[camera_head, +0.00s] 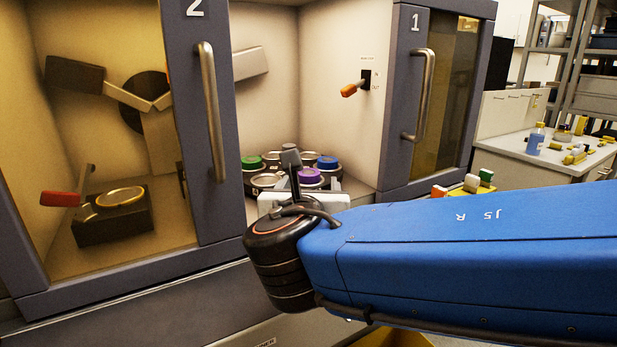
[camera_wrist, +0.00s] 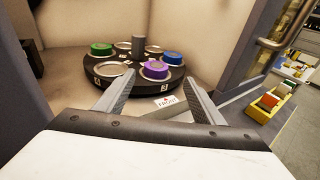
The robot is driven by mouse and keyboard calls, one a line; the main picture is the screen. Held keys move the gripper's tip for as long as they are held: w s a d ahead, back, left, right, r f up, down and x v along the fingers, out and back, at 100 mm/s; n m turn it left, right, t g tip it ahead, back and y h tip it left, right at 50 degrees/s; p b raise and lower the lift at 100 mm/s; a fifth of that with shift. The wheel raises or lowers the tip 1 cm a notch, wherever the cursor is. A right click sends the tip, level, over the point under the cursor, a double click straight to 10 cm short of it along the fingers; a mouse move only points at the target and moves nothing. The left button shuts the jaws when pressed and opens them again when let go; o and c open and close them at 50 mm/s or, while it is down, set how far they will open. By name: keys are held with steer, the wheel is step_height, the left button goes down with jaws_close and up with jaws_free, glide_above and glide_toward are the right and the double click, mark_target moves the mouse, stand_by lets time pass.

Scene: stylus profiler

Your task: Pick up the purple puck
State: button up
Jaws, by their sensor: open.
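The purple puck (camera_wrist: 154,76) sits on the front right of a dark round carousel (camera_wrist: 146,90) with several slots. It also shows in the head view (camera_head: 309,177), partly behind my wrist. My gripper (camera_wrist: 157,84) is open and empty. In the wrist view its two fingers point toward the carousel, apart, with the puck beyond them and between their lines. No finger touches the puck.
The cabinet's door 1 (camera_head: 407,110) and door 2 (camera_head: 203,110) flank the bay. A yellow rack (camera_wrist: 270,104) of coloured pieces is at right.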

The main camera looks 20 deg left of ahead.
mark_target(308, 173)
steer(key=shift+a+x, duration=0.2)
steer(key=shift+x, duration=1.6)
steer(key=shift+a+x, duration=0.2)
steer(key=shift+x, duration=1.6)
steer(key=c, duration=1.1)
